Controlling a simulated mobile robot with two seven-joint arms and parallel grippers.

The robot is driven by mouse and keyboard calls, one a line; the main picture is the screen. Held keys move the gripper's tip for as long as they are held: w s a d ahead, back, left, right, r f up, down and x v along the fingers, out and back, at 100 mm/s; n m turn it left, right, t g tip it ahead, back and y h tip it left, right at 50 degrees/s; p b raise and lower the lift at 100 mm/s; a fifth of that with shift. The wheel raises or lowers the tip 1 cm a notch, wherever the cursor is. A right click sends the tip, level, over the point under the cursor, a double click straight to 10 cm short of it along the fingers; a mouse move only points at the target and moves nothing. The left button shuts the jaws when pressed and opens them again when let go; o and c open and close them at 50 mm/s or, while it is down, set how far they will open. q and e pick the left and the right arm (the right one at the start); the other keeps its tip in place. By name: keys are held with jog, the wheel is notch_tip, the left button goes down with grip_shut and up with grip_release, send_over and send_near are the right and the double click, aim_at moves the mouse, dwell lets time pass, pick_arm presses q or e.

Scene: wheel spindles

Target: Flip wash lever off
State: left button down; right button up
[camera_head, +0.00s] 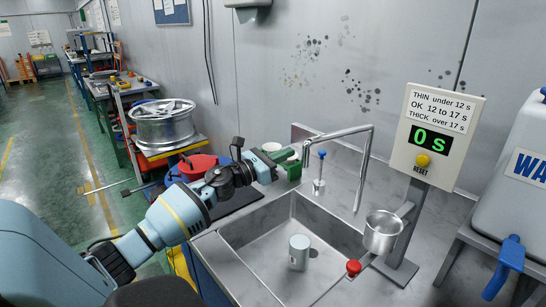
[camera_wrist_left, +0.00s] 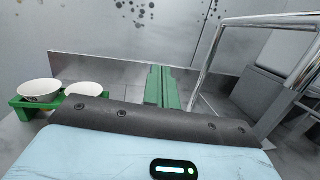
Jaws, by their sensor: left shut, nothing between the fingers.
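A small lever with a blue knob (camera_head: 321,155) stands roughly upright on a metal base behind the sink, beside the curved faucet (camera_head: 345,131); I take it as the wash lever. My left gripper (camera_head: 292,169) has green fingers and is just left of this lever, with a visible gap. Its fingers (camera_wrist_left: 162,88) are together and empty in the left wrist view, where I cannot make out the lever. The faucet pipe (camera_wrist_left: 262,21) shows there on the right. My right gripper is not in view.
White cups (camera_wrist_left: 40,90) sit in a green rack left of the fingers. The sink (camera_head: 260,228) holds a grey cylinder (camera_head: 299,252). A metal cup (camera_head: 383,230) hangs by the timer post, whose display (camera_head: 430,139) reads 0 s. A white tank (camera_head: 520,130) with a blue tap stands right.

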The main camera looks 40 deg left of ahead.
pick_arm(q)
jog(key=shift+s+a+r, duration=0.1)
jog(key=shift+s+r, duration=0.05)
jog(key=shift+s, duration=0.5)
jog(key=shift+s+a+r, duration=0.15)
jog(key=shift+s, duration=0.45)
jog(key=shift+s+a+r, duration=0.1)
jog(key=shift+s+r, duration=0.05)
jog(key=shift+s, duration=0.5)
